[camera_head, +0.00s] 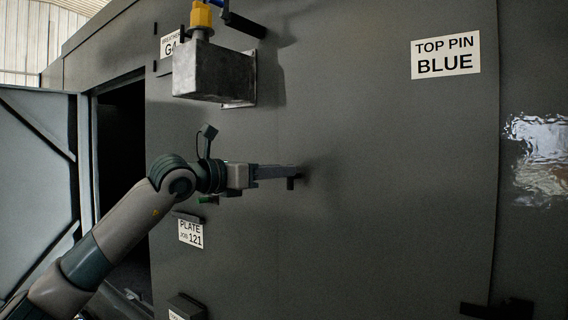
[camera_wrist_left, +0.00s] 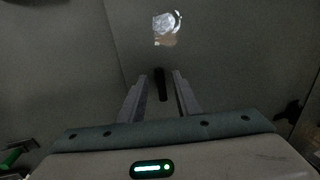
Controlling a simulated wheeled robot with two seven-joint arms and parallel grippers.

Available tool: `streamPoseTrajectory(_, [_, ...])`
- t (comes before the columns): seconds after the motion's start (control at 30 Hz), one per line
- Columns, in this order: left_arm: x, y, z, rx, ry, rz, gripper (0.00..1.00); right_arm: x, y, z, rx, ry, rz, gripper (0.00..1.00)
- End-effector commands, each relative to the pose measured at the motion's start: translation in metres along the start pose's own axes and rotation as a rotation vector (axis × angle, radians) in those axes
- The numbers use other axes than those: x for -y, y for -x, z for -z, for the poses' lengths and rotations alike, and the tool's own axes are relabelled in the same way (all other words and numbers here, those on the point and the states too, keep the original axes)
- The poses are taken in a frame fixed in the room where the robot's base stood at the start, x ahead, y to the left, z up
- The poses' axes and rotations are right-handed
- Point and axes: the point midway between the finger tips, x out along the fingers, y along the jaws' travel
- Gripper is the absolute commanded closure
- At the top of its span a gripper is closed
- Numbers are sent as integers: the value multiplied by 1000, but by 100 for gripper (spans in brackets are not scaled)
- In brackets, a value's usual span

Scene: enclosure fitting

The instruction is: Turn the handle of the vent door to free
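My left gripper (camera_head: 292,172) comes in from the left and reaches along the dark grey panel. A small black handle (camera_head: 291,184) shows at its fingertips in the head view. In the left wrist view the black handle (camera_wrist_left: 160,84) lies between the two fingers of my left gripper (camera_wrist_left: 160,82), lengthwise with them. A gap shows on each side of it, so the fingers are open and not closed on it. How deep the handle sits between them is hard to tell. My right gripper is in neither view.
A metal box (camera_head: 212,72) with a yellow fitting (camera_head: 201,15) juts out above my left arm. A "TOP PIN BLUE" label (camera_head: 445,54) and a "PLATE JOB 121" label (camera_head: 190,233) are on the panel. A grey door (camera_head: 38,180) stands open beside a dark opening (camera_head: 121,150) at left.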

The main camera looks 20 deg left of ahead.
Motion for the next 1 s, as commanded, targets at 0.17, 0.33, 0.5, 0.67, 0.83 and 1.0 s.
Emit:
streamPoseTrajectory(0.17, [0, -18, -1, -1, 1, -1, 70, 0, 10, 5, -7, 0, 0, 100])
streamPoseTrajectory(0.33, [0, -23, 0, 0, 0, 0, 70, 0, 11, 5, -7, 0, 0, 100])
streamPoseTrajectory(0.5, [0, -24, 0, 0, -1, 0, 70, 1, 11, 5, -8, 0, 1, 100])
streamPoseTrajectory(0.67, [0, -23, 0, 0, -1, -1, 89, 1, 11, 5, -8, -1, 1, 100])
streamPoseTrajectory(0.83, [0, -23, 0, 0, -1, -1, 100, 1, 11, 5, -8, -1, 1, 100])
streamPoseTrajectory(1.0, [0, -23, 0, -1, -8, -1, 100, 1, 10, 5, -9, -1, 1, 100])
